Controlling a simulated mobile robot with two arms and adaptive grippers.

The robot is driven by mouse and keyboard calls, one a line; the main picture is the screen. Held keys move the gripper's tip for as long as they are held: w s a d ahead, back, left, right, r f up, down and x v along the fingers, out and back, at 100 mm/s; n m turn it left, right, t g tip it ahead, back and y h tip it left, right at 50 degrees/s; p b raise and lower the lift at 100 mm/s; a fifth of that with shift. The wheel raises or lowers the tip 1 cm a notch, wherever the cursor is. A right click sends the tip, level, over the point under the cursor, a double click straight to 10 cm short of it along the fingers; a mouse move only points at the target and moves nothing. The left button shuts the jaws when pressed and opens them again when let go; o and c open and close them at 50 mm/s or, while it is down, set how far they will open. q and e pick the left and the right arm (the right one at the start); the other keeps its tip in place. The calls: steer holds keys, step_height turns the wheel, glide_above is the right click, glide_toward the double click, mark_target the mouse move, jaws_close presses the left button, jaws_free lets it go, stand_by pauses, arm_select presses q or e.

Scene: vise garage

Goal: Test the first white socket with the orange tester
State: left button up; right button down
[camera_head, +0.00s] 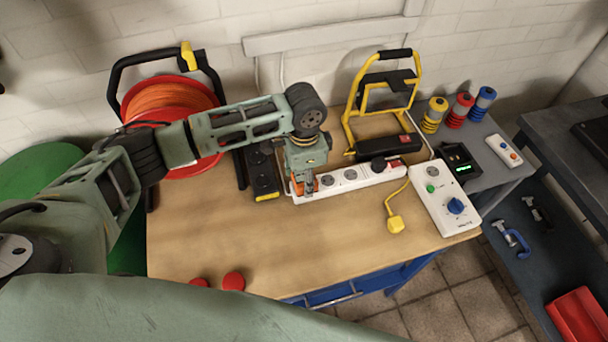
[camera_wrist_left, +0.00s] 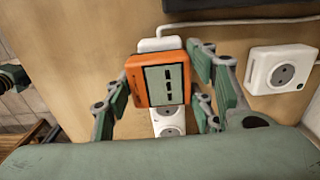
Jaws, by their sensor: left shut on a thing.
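The white socket strip (camera_head: 350,180) lies along the back of the wooden table, with several round sockets in a row. My left gripper (camera_head: 303,190) points down at the strip's left end and is shut on the orange tester (camera_head: 309,185). In the left wrist view the orange tester (camera_wrist_left: 158,80) sits between the two fingers, its grey display with dark marks facing the camera. It covers part of the strip, whose uncovered sockets (camera_wrist_left: 170,122) show beyond it. I cannot tell whether its pins are in a socket. My right gripper is not in view.
A black socket strip (camera_head: 263,172) lies left of the gripper, near an orange cable reel (camera_head: 170,105). A yellow work lamp (camera_head: 383,100) stands behind. A white box with a blue knob (camera_head: 444,200) and a yellow plug (camera_head: 396,224) are right. The table's front middle is clear.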

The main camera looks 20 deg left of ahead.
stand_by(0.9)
arm_select(q)
steer(key=shift+p, duration=0.65)
steer(key=shift+f, duration=0.6)
steer(key=o, duration=1.1)
steer(key=shift+o, duration=0.2)
step_height(320, 180, up, 12)
